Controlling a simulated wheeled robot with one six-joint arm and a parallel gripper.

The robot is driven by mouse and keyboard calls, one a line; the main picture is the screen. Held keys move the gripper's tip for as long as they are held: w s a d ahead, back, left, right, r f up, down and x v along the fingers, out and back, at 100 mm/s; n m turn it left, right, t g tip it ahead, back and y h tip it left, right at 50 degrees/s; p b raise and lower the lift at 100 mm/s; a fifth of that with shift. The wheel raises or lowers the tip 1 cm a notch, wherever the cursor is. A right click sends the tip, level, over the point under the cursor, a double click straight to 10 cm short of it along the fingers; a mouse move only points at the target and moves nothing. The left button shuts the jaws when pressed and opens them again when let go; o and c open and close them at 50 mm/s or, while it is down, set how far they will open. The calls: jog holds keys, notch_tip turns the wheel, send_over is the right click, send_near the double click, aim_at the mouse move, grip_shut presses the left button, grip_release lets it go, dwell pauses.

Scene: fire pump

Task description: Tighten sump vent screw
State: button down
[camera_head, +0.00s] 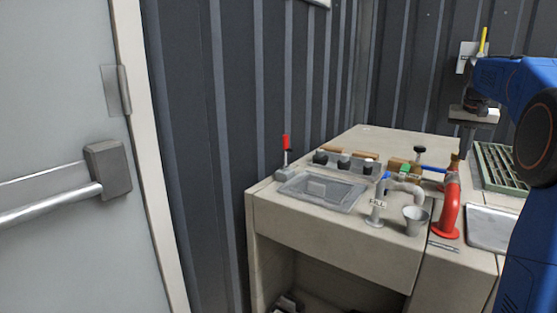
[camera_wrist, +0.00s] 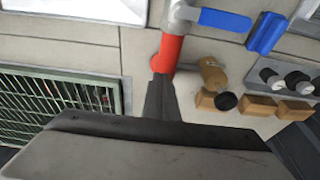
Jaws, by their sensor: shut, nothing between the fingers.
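The pump bench (camera_head: 335,240) stands at right of centre in the head view. I cannot tell for sure which fitting is the sump vent screw. A black-topped fitting (camera_head: 419,152) stands behind the red pipe (camera_head: 450,205). In the wrist view a brass fitting with a black round end (camera_wrist: 225,101) lies right of the red pipe (camera_wrist: 168,52). My gripper (camera_wrist: 160,82) is shut and empty, its narrow tip overlapping the pipe's lower end in that view; contact cannot be told. In the head view my gripper (camera_head: 474,113) hangs above the bench's back right.
A blue-handled valve (camera_head: 434,170), a "FILL" spout (camera_head: 377,205), a metal cup (camera_head: 415,220) and a sink-like basin (camera_head: 320,190) crowd the bench. A red-handled lever (camera_head: 285,150) is at its left. A green grate (camera_head: 500,165) lies right. A door (camera_head: 60,120) is far left.

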jog(key=shift+w+a, duration=0.35)
jog(key=shift+a, duration=0.25)
dwell(0.5)
jog(key=shift+w+a, duration=0.4)
jog(key=shift+w, duration=0.05)
dwell(0.4)
jog(key=shift+s+a, duration=0.25)
jog(key=shift+a, duration=0.05)
notch_tip(320, 180, up, 6)
dwell(0.8)
jog(key=shift+s+d+f, duration=0.2)
jog(key=shift+d+f, duration=0.25)
jog(key=shift+f, duration=0.55)
jog(key=shift+s+d+f, duration=0.15)
jog(key=shift+d+f, duration=0.25)
jog(key=shift+f, duration=0.6)
jog(key=shift+s+d+f, duration=0.2)
jog(key=shift+d+f, duration=0.25)
jog(key=shift+f, duration=0.55)
jog(key=shift+w+a, duration=0.45)
jog(key=shift+a, duration=0.25)
